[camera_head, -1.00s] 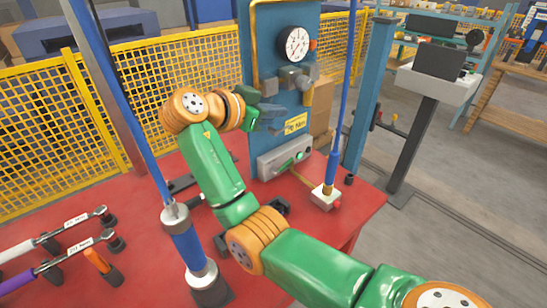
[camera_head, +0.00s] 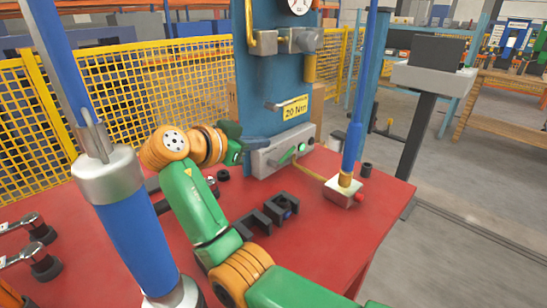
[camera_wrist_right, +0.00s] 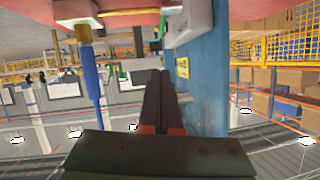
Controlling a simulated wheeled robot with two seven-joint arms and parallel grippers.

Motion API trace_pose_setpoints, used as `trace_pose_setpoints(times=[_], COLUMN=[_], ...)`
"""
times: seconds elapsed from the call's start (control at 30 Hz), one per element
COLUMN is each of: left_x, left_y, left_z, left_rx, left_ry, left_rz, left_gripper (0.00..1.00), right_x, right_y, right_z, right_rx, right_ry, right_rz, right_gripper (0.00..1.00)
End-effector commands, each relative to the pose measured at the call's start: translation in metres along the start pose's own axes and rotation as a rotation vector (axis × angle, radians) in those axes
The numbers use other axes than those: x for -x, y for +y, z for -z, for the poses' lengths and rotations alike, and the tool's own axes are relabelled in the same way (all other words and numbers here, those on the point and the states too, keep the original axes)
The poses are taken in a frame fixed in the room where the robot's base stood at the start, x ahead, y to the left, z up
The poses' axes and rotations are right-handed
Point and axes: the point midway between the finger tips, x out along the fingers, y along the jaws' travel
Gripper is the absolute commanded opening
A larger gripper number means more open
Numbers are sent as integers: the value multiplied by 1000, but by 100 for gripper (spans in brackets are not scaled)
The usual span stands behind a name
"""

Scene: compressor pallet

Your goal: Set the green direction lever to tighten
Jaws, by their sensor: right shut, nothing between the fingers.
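A light grey box (camera_head: 272,155) is fixed low on the blue panel, with a small green lever (camera_head: 302,147) on its front. The box shows at the top of the right wrist view (camera_wrist_right: 190,20), where a green part (camera_wrist_right: 163,26) sits on its left side. My right gripper (camera_head: 262,141) is at the left end of the box in the head view; whether it touches is unclear. In the right wrist view my right gripper (camera_wrist_right: 163,73) has its dark fingers together, with nothing between them. The lever's exact setting is too small to read. My left gripper is out of view.
A yellow "20 Nm" sign (camera_head: 295,108) is on the blue panel (camera_head: 275,85) above the box. A blue rod on a small white block (camera_head: 343,192) stands to the right. Black holders (camera_head: 268,215) sit on the red table (camera_head: 330,235). Wrenches (camera_head: 20,225) lie at left.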

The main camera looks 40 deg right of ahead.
Motion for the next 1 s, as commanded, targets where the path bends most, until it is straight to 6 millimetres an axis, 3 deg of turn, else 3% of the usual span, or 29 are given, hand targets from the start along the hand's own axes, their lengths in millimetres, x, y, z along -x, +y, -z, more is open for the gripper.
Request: trace_pose_setpoints(times=[0.43, 0.5, 0.7, 1.0], left_x=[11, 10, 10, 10], left_y=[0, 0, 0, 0], left_z=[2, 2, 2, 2], left_rx=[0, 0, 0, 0], left_ry=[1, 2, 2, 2], left_rz=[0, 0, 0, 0], left_gripper=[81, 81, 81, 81], right_x=[-93, -102, -116, -119], right_y=[1, 1, 0, 0], right_z=[3, -9, -25, -27], right_rx=[1, 4, 3, 0], right_ry=[0, -1, -2, -1], right_rz=[-4, -3, -1, 0], right_gripper=[0, 0, 0, 0])
